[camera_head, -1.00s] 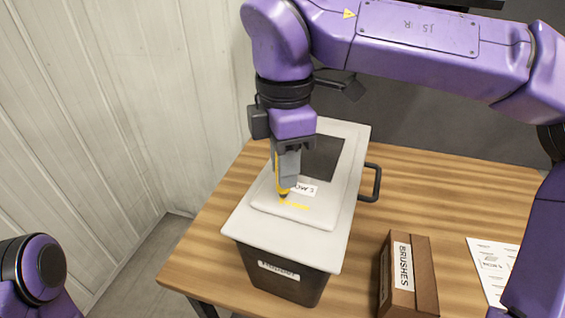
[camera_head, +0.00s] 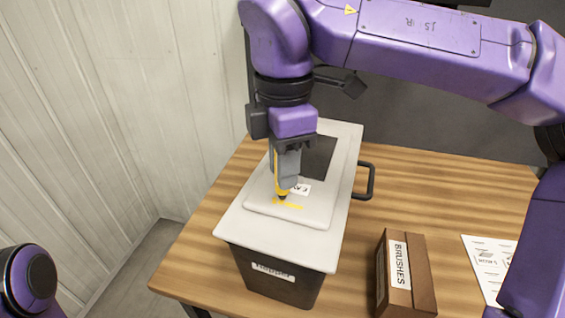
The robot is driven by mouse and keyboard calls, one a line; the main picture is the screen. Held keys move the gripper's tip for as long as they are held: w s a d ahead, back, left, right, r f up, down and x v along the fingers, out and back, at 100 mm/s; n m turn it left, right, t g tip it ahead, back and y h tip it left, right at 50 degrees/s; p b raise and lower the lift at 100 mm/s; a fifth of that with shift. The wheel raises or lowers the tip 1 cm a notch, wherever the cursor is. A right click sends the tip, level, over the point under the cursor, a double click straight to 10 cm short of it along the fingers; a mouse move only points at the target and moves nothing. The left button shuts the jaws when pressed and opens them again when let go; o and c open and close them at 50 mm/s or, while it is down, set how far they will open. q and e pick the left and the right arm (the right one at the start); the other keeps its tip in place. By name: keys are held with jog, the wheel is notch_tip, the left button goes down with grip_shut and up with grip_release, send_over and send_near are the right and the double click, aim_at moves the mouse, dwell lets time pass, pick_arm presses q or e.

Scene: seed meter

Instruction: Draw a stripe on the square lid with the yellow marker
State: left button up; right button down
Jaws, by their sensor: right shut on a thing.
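The square lid (camera_head: 310,213) is pale grey and closes the top of a dark hopper box (camera_head: 277,278) on the table. My right gripper (camera_head: 284,180) is shut on the yellow marker (camera_head: 279,190) and holds it upright over the lid, tip down. The marker's tip is at or very near the lid; exact contact cannot be told.
A brown box marked BRUSHES (camera_head: 417,278) stands right of the hopper. A printed white sheet (camera_head: 482,262) lies farther right. A dark handle (camera_head: 370,182) sticks out from the hopper's right side. The wooden table (camera_head: 430,195) is clear between them. A pale panelled wall (camera_head: 150,110) stands at left.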

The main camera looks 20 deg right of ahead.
jog(key=shift+s+d+b, duration=0.2)
jog(key=shift+d+b, duration=0.1)
jog(key=shift+b, duration=0.05)
jog(key=shift+s+d+f, duration=0.1)
jog(key=shift+s+d, duration=0.05)
dwell(0.3)
jog(key=shift+s+d+b, duration=0.1)
jog(key=shift+b, duration=0.25)
jog(key=shift+s+d, duration=0.15)
jog(key=shift+d, duration=0.1)
jog(key=shift+s+d+b, duration=0.15)
jog(key=shift+s+b, duration=0.05)
jog(key=shift+b, duration=0.3)
